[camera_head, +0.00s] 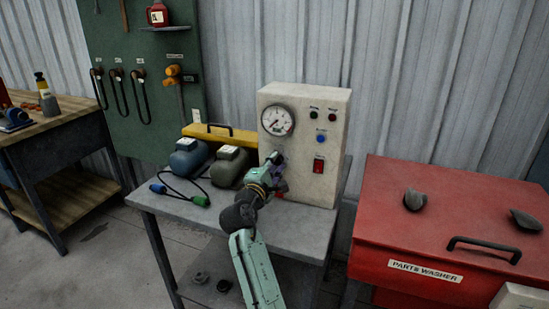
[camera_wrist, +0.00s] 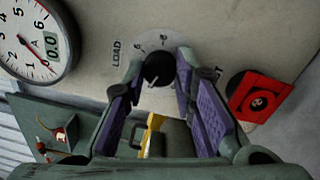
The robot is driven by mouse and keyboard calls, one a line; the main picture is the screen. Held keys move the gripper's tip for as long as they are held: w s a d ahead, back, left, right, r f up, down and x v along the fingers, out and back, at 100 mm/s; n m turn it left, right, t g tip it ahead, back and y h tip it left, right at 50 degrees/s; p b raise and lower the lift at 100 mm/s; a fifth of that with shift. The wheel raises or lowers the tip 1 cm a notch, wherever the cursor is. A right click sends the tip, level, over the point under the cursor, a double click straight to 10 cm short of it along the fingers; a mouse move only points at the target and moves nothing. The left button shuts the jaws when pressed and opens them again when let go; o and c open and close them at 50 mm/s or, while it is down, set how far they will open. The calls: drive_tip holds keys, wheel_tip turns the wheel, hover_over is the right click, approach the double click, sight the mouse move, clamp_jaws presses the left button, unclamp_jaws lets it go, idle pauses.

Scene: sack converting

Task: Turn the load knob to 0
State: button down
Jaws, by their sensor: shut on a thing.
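The load knob (camera_wrist: 158,68) is a round black knob on the pale panel in the wrist view, beside the printed word LOAD. A numbered scale shows above it; I cannot read its setting for certain. My gripper (camera_wrist: 157,74) has its purple-padded fingers on either side of the knob and is shut on it. In the head view my gripper (camera_head: 273,172) is at the front of the test box (camera_head: 335,145) and hides the knob. The dial gauge (camera_head: 277,121) is at the box's upper left; it also shows in the wrist view (camera_wrist: 30,40).
Two motors (camera_head: 189,158) and a yellow toolbox (camera_head: 222,135) are left of the box on the grey table (camera_head: 180,207). A red parts washer (camera_head: 440,205) stands right.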

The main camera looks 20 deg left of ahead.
drive_tip(key=n, duration=0.6)
drive_tip(key=shift+d+n+y, duration=0.1)
drive_tip(key=shift+n+y, duration=0.2)
drive_tip(key=shift+n, duration=0.1)
drive_tip(key=n, duration=0.6)
drive_tip(key=shift+n, duration=0.3)
drive_tip(key=shift+f, duration=0.1)
drive_tip(key=c, duration=1.3)
unclamp_jaws()
drive_tip(key=s, duration=1.2)
